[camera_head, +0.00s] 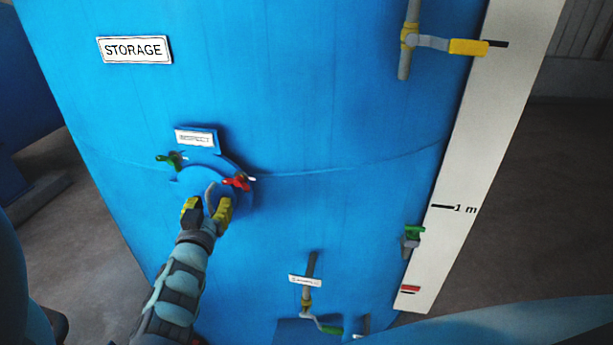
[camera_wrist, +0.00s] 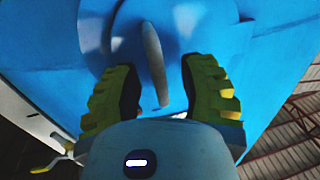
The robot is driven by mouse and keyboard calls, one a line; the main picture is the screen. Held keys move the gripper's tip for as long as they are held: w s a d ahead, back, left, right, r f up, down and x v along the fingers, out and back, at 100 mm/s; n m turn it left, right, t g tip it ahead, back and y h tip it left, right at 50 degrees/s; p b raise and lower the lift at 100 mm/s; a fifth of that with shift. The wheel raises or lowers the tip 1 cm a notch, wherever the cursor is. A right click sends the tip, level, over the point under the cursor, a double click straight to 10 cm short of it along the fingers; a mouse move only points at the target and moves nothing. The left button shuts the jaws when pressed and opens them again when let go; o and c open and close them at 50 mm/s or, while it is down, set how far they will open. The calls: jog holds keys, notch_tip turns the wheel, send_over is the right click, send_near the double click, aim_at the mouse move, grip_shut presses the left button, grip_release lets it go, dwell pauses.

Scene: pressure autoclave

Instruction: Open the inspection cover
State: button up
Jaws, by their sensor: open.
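The inspection cover (camera_head: 190,184) is a round blue plate low on the front of the blue storage tank (camera_head: 300,110). A green clamp handle (camera_head: 172,159) sits at its upper left and a red one (camera_head: 237,182) at its right. A pale grey curved handle (camera_head: 210,194) stands out from the cover; it also shows in the wrist view (camera_wrist: 154,58). My gripper (camera_head: 207,206) is at the cover with yellow-and-black fingers open on either side of this handle. In the wrist view, gaps show between the handle and both fingers (camera_wrist: 157,88). My gripper hides the cover's lower part.
A white label plate (camera_head: 195,138) is above the cover. A pipe with a green-handled valve (camera_head: 318,318) projects at the lower right. A yellow-handled valve (camera_head: 465,46) and a white level scale (camera_head: 480,150) are at the right. The tank wall between is clear.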

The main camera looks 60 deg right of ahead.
jog(key=shift+s, duration=0.1)
grip_shut()
dwell(0.3)
